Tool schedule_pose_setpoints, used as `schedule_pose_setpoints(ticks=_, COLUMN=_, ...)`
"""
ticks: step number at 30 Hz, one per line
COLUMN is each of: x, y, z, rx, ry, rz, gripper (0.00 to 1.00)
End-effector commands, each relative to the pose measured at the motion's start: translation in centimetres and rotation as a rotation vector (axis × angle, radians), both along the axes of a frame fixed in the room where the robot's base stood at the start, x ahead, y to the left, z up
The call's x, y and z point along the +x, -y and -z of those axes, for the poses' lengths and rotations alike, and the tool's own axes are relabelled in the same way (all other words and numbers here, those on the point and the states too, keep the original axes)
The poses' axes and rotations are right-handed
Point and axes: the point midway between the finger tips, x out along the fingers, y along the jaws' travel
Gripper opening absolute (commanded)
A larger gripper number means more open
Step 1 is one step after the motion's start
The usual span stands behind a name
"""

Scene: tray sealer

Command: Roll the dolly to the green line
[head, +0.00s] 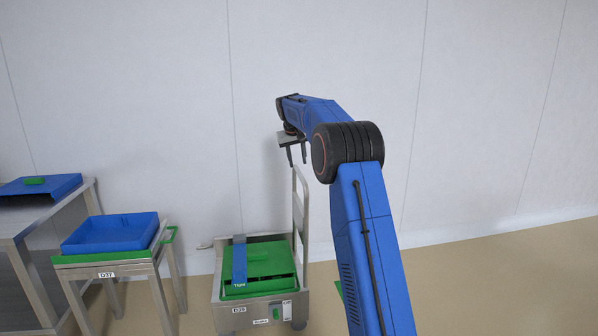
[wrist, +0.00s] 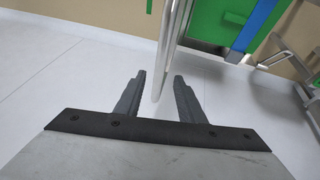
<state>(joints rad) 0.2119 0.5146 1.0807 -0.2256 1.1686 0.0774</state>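The dolly (head: 222,307) stands on the floor below my gripper, a low metal cart carrying a green box with a blue strip across it. Its upright tube handle (head: 298,190) rises at its right side. My gripper (head: 297,158) is above and close to the top of the handle. In the wrist view, my gripper (wrist: 160,80) is open, and the handle (wrist: 173,40) runs between the two fingers with gaps on both sides. A small green piece (head: 339,290) shows on the floor beside my arm; my arm hides the rest, so I cannot tell whether it is the green line.
A metal stand (head: 105,263) with a blue tray (head: 112,232) and a green rim stands left of the dolly. A metal table (head: 40,222) is at the far left. A white wall runs behind. The floor (head: 500,285) at right looks clear.

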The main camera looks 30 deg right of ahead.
Motion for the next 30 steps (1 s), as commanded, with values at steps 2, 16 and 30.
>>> schedule_pose_setpoints(ticks=2, x=0.4, y=0.4, z=1.4, rx=0.001, ry=-0.002, rz=0.000, gripper=0.36)
schedule_pose_setpoints(ticks=16, x=1.9, y=1.7, z=5.5, rx=0.000, ry=0.000, rz=0.000, gripper=0.36)
schedule_pose_setpoints(ticks=30, x=1.9, y=1.7, z=5.5, rx=0.000, ry=0.000, rz=0.000, gripper=0.00)
